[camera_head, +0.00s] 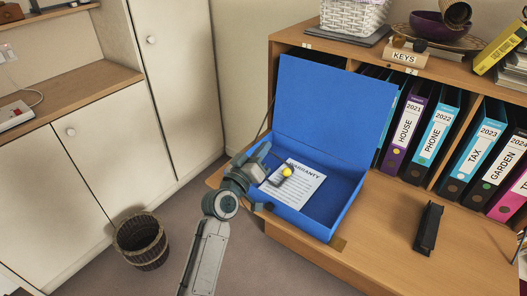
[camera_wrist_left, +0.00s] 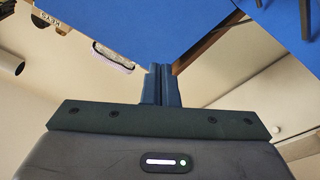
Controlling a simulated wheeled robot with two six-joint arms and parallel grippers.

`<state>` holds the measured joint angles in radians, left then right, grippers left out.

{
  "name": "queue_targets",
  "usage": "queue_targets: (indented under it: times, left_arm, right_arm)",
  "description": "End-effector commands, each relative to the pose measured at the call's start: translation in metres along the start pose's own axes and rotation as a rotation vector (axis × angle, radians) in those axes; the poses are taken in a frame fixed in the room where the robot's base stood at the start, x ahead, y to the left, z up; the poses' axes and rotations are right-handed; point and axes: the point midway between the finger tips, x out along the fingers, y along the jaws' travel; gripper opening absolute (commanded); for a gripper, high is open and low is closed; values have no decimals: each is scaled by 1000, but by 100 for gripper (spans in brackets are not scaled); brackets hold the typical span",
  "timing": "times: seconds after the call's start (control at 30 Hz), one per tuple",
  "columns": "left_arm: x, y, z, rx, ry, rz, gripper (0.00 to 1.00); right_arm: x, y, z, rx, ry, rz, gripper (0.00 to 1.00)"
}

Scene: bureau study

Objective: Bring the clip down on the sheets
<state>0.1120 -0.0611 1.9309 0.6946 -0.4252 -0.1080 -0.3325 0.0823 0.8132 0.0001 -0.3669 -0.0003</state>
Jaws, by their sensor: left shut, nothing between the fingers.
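The blue box file (camera_head: 318,222) stands open on the wooden desk top, its lid (camera_head: 325,105) leaning up at the back. White sheets (camera_head: 300,190) headed "WARRANTY" lie inside. A dark clip (camera_head: 276,180) with a yellow knob (camera_head: 287,171) shows over the sheets' left part; I cannot tell whether it touches them. My left gripper (camera_head: 264,152) is at the box's left side, left of the clip, apart from the knob. In the left wrist view its fingers (camera_wrist_left: 161,85) are closed together and empty, with blue surface beyond. My right gripper is out of view.
Upright labelled binders (camera_head: 433,132) fill the shelf behind and right of the box. A black object (camera_head: 428,228) lies on the desk to the right, with bare wood around it. A wicker basket (camera_head: 142,241) stands on the floor at left.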

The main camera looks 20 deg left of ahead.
Motion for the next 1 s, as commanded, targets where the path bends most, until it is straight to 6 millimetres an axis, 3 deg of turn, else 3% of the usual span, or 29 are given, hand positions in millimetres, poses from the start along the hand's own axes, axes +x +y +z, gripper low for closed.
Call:
queue_targets:
  times: [0.4,0.6,0.77,0.87,1.0]
  left_arm:
    - [-78,-11,-2,2,-3,0,0]
    - [-97,-13,-4,0,0,0,0]
    - [-100,-13,-4,2,-5,-1,0]
    - [-108,-15,9,29,-62,-19,0]
    - [-147,-26,56,132,-290,-98,0]
  right_arm:
    - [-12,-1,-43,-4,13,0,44]
    - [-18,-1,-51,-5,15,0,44]
    - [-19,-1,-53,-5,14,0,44]
    - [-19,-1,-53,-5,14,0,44]
    - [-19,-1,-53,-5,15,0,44]
